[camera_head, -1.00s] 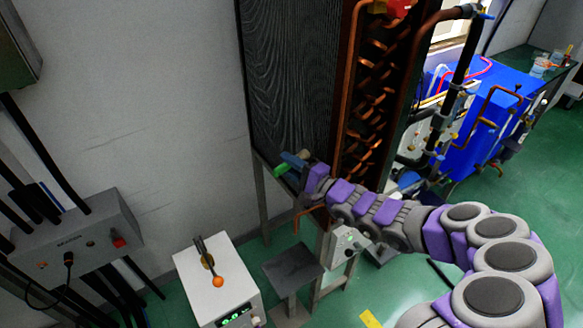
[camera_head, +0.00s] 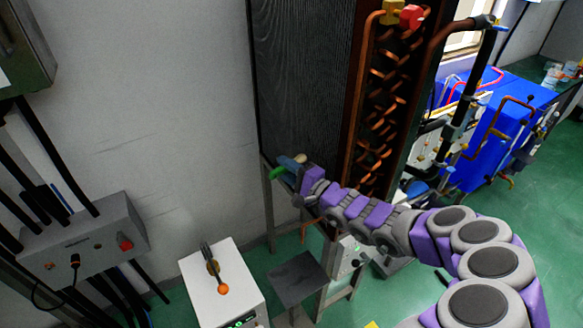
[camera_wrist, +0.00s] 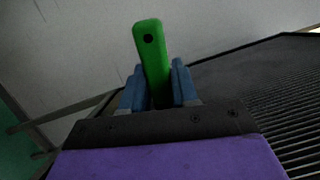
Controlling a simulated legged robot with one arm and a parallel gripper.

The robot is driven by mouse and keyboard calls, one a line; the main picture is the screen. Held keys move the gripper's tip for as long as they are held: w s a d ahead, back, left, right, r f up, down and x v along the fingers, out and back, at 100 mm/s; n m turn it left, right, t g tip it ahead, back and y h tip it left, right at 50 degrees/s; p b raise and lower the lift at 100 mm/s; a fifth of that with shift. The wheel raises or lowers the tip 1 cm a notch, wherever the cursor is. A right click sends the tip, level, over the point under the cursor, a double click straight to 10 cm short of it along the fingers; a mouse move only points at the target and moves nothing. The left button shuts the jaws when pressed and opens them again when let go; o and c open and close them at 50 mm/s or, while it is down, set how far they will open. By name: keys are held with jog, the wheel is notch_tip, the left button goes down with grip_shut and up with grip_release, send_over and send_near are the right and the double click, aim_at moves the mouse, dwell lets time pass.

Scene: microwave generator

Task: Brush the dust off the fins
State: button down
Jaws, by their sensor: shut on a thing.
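My gripper (camera_head: 288,171) is at the lower part of the dark finned panel (camera_head: 303,95), near its lower left corner. In the wrist view its two blue fingers (camera_wrist: 159,88) are shut on a green handle (camera_wrist: 151,50) that has a dark hole near its end. The handle also shows as a green piece (camera_head: 277,173) in the head view, with a tan part beside the fingers. The bristles cannot be made out. The fins (camera_wrist: 290,105) run as dark parallel lines at the right of the wrist view. Dust on them cannot be told clearly.
Copper pipes (camera_head: 378,120) with a red valve line the panel's right side. A white box with an orange-tipped lever (camera_head: 222,288) and a grey stool (camera_head: 298,279) stand below. A grey switch box (camera_head: 82,240) is on the left. Green floor is open at right.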

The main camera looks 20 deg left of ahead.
aim_at(276, 178)
jog(key=shift+s+a+r, duration=0.1)
jog(key=shift+s+a, duration=0.55)
jog(key=shift+s, duration=0.2)
jog(key=shift+s+a, duration=0.2)
jog(key=shift+s, duration=0.3)
jog(key=shift+s+a, duration=0.15)
jog(key=shift+s, duration=0.3)
jog(key=shift+s+a, duration=0.1)
jog(key=shift+a, duration=0.05)
jog(key=shift+a, duration=0.2)
jog(key=shift+s+a, duration=0.85)
jog(key=shift+s, duration=0.3)
jog(key=shift+w+d, duration=0.1)
jog(key=w+d+f+p, duration=0.1)
jog(key=w+d+p, duration=0.1)
jog(key=w+d, duration=0.3)
jog(key=shift+w+p, duration=0.3)
jog(key=shift+w, duration=0.3)
